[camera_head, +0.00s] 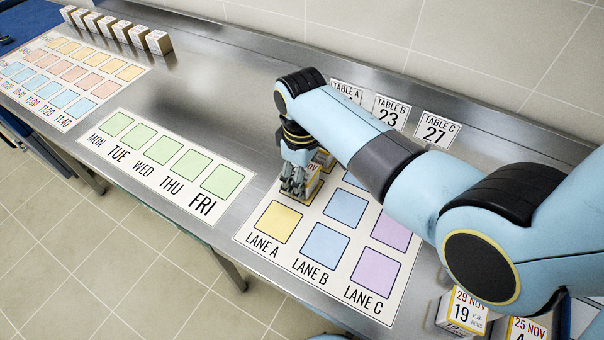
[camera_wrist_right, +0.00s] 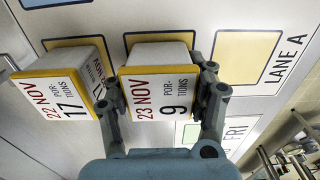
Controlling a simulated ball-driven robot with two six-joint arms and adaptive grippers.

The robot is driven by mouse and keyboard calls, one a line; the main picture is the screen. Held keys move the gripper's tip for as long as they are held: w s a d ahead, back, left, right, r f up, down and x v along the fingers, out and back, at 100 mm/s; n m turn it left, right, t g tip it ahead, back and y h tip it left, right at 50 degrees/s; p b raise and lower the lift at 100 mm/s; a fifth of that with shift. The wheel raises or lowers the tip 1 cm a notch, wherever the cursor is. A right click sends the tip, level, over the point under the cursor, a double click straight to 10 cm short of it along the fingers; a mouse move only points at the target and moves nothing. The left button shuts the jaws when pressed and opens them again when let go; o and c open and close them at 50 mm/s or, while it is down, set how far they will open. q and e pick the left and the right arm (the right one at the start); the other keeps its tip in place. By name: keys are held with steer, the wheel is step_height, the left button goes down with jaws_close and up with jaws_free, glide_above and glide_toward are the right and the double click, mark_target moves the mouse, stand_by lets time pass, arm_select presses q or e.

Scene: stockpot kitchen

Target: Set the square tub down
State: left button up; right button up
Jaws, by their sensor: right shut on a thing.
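My right gripper (camera_head: 292,190) is shut on a square tub (camera_head: 311,184) with a yellow-edged lid. In the right wrist view the tub (camera_wrist_right: 158,98) reads 23 NOV, 9 portions, and the gripper's fingers (camera_wrist_right: 160,106) lie along its two sides. The tub is at the middle yellow square of Lane A on the lane mat (camera_head: 294,258); whether its base touches the mat I cannot tell. The front yellow square (camera_head: 278,222) is bare. My left gripper is not in view.
A second tub (camera_wrist_right: 70,90), reading 22 NOV, 17 portions, stands close beside the held one. Table A, B and C cards (camera_head: 391,112) stand at the back. More tubs (camera_head: 462,312) are at lower right. The weekday mat (camera_head: 168,155) is empty.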

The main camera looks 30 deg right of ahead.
steer(key=o, duration=1.3)
steer(key=shift+f, duration=0.1)
step_height(320, 180, up, 12)
steer(key=shift+r, duration=0.15)
